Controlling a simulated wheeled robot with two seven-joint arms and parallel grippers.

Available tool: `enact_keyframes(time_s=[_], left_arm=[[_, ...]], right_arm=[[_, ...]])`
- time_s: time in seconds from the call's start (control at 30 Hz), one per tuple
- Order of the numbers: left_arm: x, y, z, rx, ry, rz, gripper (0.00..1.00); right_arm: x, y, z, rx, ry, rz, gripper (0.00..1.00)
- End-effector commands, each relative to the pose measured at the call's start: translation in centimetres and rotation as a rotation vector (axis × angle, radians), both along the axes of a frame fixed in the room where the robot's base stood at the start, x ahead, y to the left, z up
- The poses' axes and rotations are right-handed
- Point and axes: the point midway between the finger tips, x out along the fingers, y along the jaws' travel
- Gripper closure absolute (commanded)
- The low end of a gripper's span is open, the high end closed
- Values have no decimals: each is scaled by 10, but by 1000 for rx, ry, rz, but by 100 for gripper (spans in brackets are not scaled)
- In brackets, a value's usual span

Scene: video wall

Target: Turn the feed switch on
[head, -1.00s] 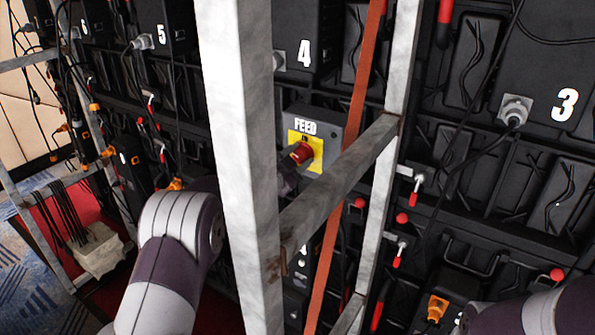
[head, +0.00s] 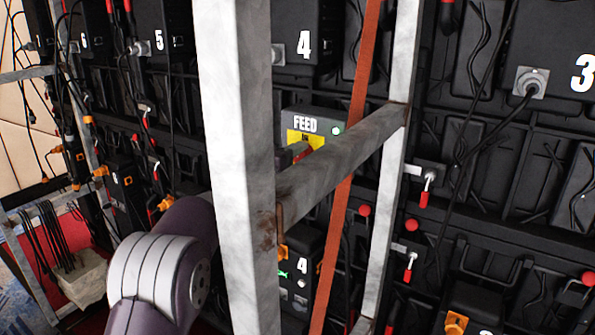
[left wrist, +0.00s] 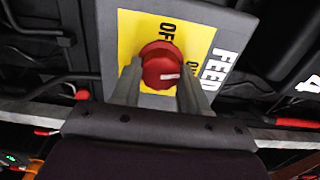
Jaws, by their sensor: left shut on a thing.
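The feed switch is a grey box (head: 318,115) marked FEED, with a yellow plate and a red knob, behind a metal frame. A green lamp (head: 336,130) glows at its upper right. In the left wrist view the red knob (left wrist: 160,65) sits on the yellow plate (left wrist: 200,37). Its white mark lies on the side of the ON label. My left gripper (left wrist: 160,78) is shut on the knob, one finger on each side. In the head view a frame bar hides most of this gripper and part of the knob. My right gripper is out of view.
A pale upright post (head: 236,150) and a slanting crossbar (head: 340,160) stand close in front of the switch. An orange strap (head: 345,200) runs down beside it. Black panels with cables and red-handled latches fill the wall.

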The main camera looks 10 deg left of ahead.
Motion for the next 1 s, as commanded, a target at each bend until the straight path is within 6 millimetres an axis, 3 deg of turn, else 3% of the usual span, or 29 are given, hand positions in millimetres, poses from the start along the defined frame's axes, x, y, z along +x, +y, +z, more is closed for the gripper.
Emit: enact_keyframes(time_s=[0.33,1.0], left_arm=[[0,-1,-5,186,-72,-2,86],[0,-1,-4,257,-99,-2,86]], right_arm=[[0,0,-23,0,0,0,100],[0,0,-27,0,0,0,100]])
